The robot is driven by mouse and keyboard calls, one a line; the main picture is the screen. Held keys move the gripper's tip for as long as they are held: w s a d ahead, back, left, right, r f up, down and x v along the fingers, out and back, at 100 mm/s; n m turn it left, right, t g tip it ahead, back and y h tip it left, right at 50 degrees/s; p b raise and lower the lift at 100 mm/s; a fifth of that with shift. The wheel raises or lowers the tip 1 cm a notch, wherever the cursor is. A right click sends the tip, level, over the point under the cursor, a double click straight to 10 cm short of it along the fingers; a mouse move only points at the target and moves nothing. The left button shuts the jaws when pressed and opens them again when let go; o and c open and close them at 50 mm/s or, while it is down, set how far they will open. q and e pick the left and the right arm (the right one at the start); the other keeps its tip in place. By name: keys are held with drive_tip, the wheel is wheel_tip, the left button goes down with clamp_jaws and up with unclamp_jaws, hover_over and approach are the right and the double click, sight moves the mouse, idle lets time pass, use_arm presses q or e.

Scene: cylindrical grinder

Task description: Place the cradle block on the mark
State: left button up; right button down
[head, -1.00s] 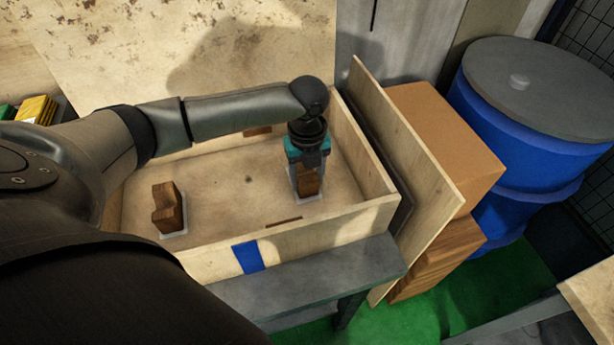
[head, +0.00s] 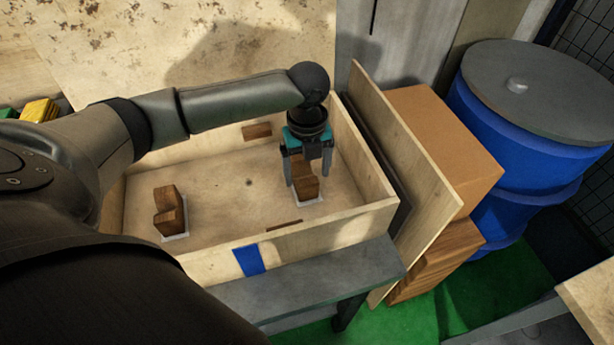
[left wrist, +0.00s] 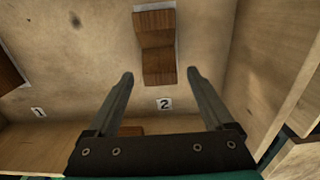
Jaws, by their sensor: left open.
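A brown wooden cradle block (head: 306,187) with a notched top sits on a white mark (head: 311,201) at the right of the shallow wooden box. My left gripper (head: 307,180) is open just above this block, its fingers on either side. In the left wrist view the block (left wrist: 156,45) lies beyond and between the spread fingertips (left wrist: 160,73), with gaps at both sides. White shows along its edges, and a label "2" (left wrist: 164,104) lies near it. A second cradle block (head: 168,208) sits on another white mark (head: 174,236) at the left. My right gripper is out of view.
The box's walls (head: 340,223) surround both blocks; the right wall is close to my left gripper. The floor between the blocks (head: 235,190) is clear. A label "1" (left wrist: 38,112) is near the second block. Cartons (head: 440,140) and a blue drum (head: 520,120) stand outside, right.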

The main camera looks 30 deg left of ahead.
use_arm(q)
wheel_tip(320, 180, up, 9)
drive_tip(key=p, duration=0.1)
drive_tip(key=shift+f, duration=0.15)
